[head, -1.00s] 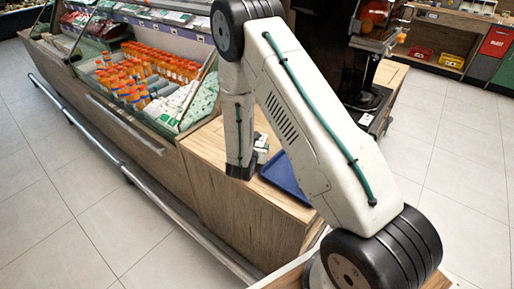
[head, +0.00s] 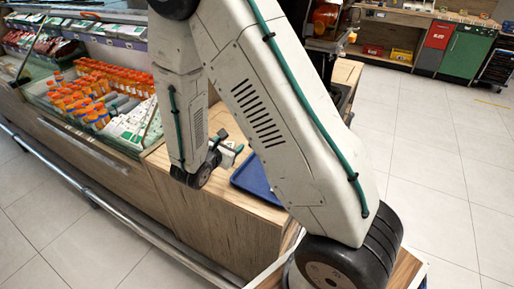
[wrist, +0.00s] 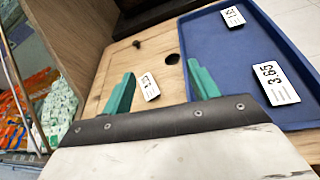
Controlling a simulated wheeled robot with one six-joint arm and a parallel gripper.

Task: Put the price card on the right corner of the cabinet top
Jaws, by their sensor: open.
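My gripper (wrist: 161,70) is open, with its two green fingers apart low over the wooden cabinet top (head: 222,205). In the wrist view a small white price card (wrist: 149,87) with dark print lies on the wood between the fingers, nearer the left one. I cannot tell whether a finger touches it. Two more white price cards lie in the blue tray (wrist: 225,75): one reading 3.65 (wrist: 275,83), and one farther back (wrist: 233,17). In the head view my arm hides part of the cabinet top, and the gripper shows small beside the tray (head: 252,183).
The glass display case (head: 115,100) with orange-capped bottles (head: 85,98) borders the cabinet top on the left. A dark hole (wrist: 173,59) and a small black fitting (wrist: 136,44) show in the wood. A dark machine stands behind the tray. Tiled floor on the right is open.

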